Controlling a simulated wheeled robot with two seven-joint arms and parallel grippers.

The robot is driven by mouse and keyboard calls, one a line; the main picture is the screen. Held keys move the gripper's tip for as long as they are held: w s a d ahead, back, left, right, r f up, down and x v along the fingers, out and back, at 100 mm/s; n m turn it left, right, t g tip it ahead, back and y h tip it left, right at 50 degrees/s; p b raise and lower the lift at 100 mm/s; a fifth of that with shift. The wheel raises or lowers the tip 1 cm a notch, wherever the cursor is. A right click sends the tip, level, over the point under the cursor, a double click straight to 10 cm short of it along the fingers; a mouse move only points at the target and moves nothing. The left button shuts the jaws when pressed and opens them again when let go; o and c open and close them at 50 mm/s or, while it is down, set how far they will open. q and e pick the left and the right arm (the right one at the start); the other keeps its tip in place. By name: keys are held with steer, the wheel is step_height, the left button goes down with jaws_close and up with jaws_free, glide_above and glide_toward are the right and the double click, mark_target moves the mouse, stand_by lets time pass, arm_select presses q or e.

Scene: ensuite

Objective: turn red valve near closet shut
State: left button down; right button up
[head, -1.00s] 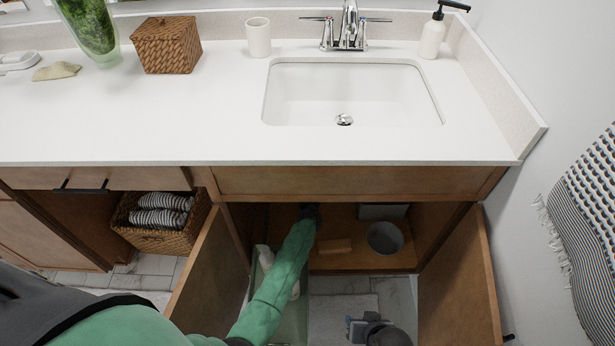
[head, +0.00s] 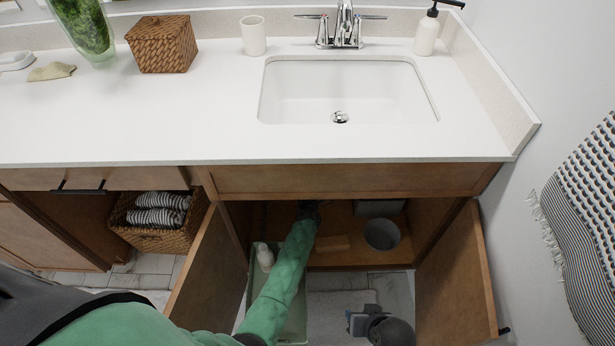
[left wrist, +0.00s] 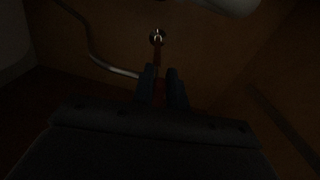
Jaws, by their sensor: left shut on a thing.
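The red valve (left wrist: 159,90) shows dimly in the left wrist view, low on the cabinet's back wall. A pipe stub runs from it to a round metal fitting on the wall. My left gripper (left wrist: 161,80) has its two fingers on either side of the red part and is shut on it. In the head view my left arm reaches into the open cabinet under the sink, and the left gripper (head: 308,209) is mostly hidden in shadow under the counter. My right gripper (head: 357,323) is low in front of the cabinet, away from the valve; its finger gap is unclear.
Two open cabinet doors (head: 456,275) flank my arm. A greenish bin (head: 292,325) with a white bottle (head: 264,257) stands by the left door. A grey bucket (head: 382,235) and a small wooden block (head: 332,243) are inside the cabinet. A pale hose (left wrist: 105,64) curves near the valve.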

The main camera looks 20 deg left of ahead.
arm_select(q)
steer(key=shift+f, duration=0.1)
stand_by(0.3)
steer(key=c, duration=1.4)
jaws_free()
